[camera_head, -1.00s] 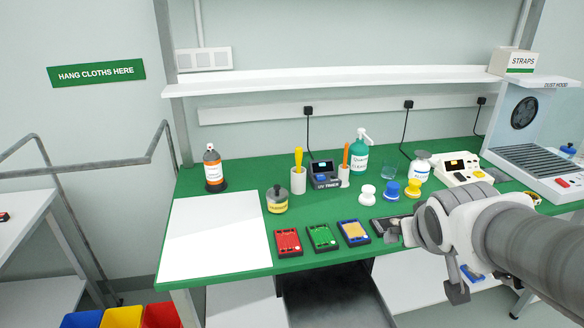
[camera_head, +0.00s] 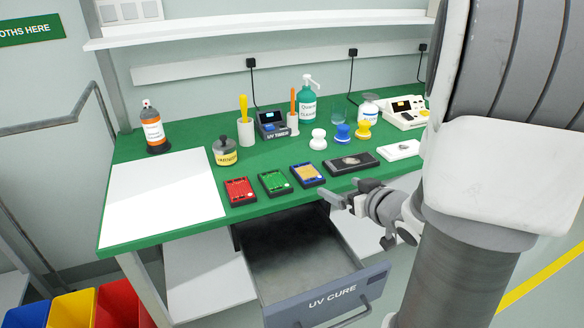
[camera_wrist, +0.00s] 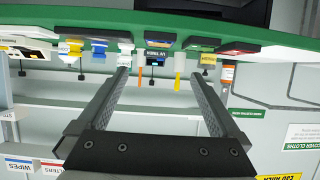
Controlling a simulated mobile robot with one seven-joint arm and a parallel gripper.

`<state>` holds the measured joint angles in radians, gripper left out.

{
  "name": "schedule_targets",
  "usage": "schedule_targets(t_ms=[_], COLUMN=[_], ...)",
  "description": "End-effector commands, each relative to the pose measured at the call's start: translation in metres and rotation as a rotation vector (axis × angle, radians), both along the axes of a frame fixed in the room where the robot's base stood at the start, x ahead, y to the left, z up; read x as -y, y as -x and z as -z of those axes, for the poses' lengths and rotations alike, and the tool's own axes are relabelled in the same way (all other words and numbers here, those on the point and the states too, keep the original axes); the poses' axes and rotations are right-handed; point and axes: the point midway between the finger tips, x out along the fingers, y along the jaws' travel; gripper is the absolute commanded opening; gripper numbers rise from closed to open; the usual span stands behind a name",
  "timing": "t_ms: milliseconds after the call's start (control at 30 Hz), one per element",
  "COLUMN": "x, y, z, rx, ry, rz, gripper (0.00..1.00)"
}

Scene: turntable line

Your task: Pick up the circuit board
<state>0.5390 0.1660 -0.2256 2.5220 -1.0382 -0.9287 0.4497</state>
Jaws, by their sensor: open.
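Three small boards in dark holders lie in a row near the front edge of the green bench: a red board (camera_head: 239,190), a green board (camera_head: 274,182) and a blue-and-yellow board (camera_head: 307,173). I cannot tell which one the task means. My gripper (camera_head: 333,201) is at the bench's front edge, just in front of and right of the blue-and-yellow board, apart from it. The wrist view, upside down, shows its two fingers (camera_wrist: 160,74) spread with nothing between them.
An open drawer marked UV CURE (camera_head: 331,298) juts out below the bench. A black flat case (camera_head: 351,163) lies right of the boards. Colored stampers, bottles and a UV timer (camera_head: 271,124) stand behind. A bare white mat (camera_head: 160,195) lies left. A shelf (camera_head: 250,27) runs above.

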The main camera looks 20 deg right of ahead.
Motion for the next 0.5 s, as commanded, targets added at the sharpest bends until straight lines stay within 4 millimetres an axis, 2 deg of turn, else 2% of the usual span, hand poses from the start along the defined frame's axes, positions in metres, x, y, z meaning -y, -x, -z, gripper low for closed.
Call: schedule_targets(t_ms=[300, 500], x=[-0.005, -0.006], y=[-0.064, -0.095], z=[0.030, 0.041], rx=[0.000, 0.000], ry=[0.003, 0.002], rz=[-0.004, -0.002], gripper=[1.00, 1.00])
